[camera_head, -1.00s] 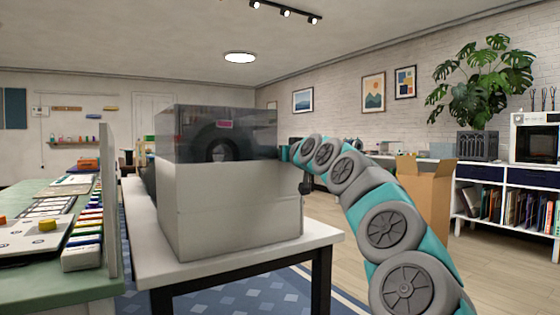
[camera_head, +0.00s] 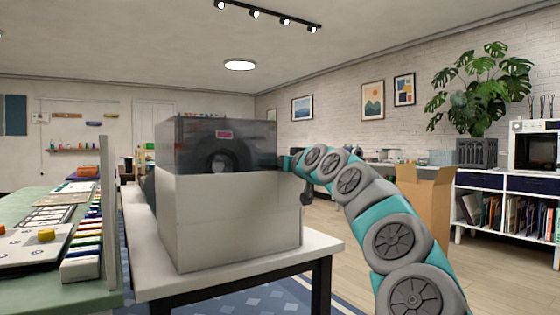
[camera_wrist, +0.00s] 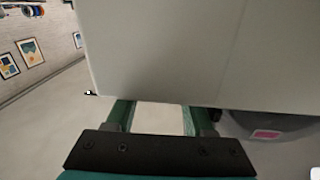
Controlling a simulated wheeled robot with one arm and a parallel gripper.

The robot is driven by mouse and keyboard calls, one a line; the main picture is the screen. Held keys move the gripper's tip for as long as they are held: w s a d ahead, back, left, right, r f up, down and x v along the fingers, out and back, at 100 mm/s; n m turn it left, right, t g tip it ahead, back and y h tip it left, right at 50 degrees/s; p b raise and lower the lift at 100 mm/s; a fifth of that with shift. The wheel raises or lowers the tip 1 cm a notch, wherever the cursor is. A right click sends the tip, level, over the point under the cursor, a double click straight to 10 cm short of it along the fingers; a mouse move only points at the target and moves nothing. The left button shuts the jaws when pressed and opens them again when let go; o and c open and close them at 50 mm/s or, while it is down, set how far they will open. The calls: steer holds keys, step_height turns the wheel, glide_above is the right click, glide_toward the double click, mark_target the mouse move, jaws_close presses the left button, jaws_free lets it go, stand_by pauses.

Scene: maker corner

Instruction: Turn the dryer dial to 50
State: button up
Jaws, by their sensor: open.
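The dryer (camera_head: 230,220) is a pale grey box with a see-through dark top, standing on a white table in the head view. A dark round part and a pink label show through its top. My arm reaches around its right side, and my gripper's end is hidden behind the box there. In the wrist view my gripper (camera_wrist: 157,108) is open, with its two green fingers apart and nothing held between them. A plain pale panel of the dryer (camera_wrist: 170,50) fills the view just beyond the fingertips. I cannot make out a dial or its markings in either view.
The white table (camera_head: 255,270) has bare top in front of the dryer. A green workbench (camera_head: 70,290) with an upright panel stands close on the left. An open cardboard box (camera_head: 425,205) is on the floor at right, near a white shelf (camera_head: 480,183).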

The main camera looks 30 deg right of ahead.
steer(key=shift+r+n+y+p, duration=0.25)
steer(key=shift+n+y+p, duration=0.35)
steer(key=shift+y+p, duration=0.45)
steer(key=shift+w+f+n+y+p, duration=0.15)
steer(key=shift+n+y+p, duration=0.25)
steer(key=shift+y+p, duration=0.25)
